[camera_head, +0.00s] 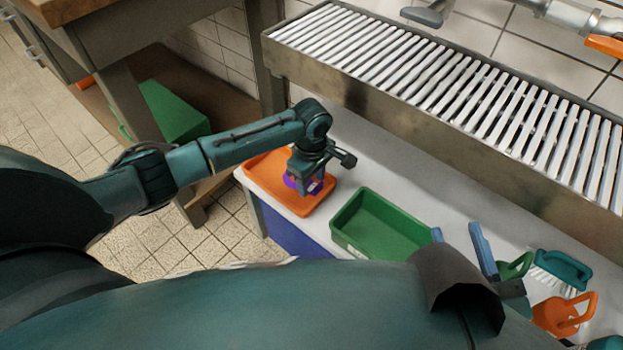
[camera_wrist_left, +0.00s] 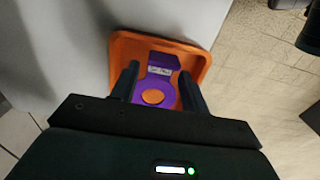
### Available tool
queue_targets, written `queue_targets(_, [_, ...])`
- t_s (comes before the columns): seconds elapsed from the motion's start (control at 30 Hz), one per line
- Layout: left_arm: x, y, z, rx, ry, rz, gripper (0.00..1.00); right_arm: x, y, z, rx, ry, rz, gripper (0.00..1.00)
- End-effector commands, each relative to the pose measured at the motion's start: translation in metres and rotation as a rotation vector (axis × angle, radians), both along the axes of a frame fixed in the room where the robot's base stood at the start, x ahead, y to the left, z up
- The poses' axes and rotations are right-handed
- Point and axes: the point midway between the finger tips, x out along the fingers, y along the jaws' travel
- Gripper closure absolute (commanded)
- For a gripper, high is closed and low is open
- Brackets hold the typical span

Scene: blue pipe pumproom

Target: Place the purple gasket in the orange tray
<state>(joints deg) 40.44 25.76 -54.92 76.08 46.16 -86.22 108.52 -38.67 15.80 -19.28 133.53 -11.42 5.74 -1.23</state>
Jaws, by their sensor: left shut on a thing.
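The purple gasket (camera_wrist_left: 158,83) is a flat ring with a raised tab bearing a pale label. My left gripper (camera_head: 310,186) is shut on it, a finger on each side in the left wrist view (camera_wrist_left: 160,72). In the head view the gasket (camera_head: 290,182) is partly hidden by the fingers. It is over the orange tray (camera_head: 262,168), inside its outline; the tray's orange shows through the ring's hole in the left wrist view (camera_wrist_left: 122,45). I cannot tell whether the gasket touches the tray floor. My right gripper (camera_head: 461,238) appears open and empty, its fingers apart.
A green tray (camera_head: 385,222) stands right of the orange tray on the white bench. A brush (camera_head: 562,268) and an orange-handled item (camera_head: 567,315) lie at the right. A slatted metal rack (camera_head: 450,85) runs above the bench's back. The orange tray is near the bench's left end.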

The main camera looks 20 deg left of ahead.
Motion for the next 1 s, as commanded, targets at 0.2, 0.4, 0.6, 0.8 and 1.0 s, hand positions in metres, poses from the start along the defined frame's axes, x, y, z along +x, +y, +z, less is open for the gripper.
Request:
queue_targets(0.2, [0.0, 0.0, -0.006, -0.001, 0.0, 0.0, 0.76, 0.0, 0.0, 0.001, -0.005, 0.004, -0.002, 0.64])
queue_targets(0.4, [-0.001, -0.001, -0.012, -0.001, 0.001, 0.0, 0.77, 0.0, 0.0, 0.001, -0.01, 0.006, -0.002, 0.64])
queue_targets(0.6, [0.0, 0.0, -0.012, 0.0, 0.0, 0.0, 0.45, 0.0, -0.001, 0.0, -0.013, 0.009, -0.004, 0.64])
queue_targets(0.8, [0.0, 0.0, -0.012, 0.0, 0.0, 0.0, 0.32, 0.0, -0.001, 0.0, -0.012, 0.01, -0.007, 0.64])
queue_targets(1.0, [0.0, 0.0, -0.011, 0.0, 0.0, 0.0, 0.32, 0.0, -0.002, -0.001, -0.009, 0.01, -0.01, 0.64])
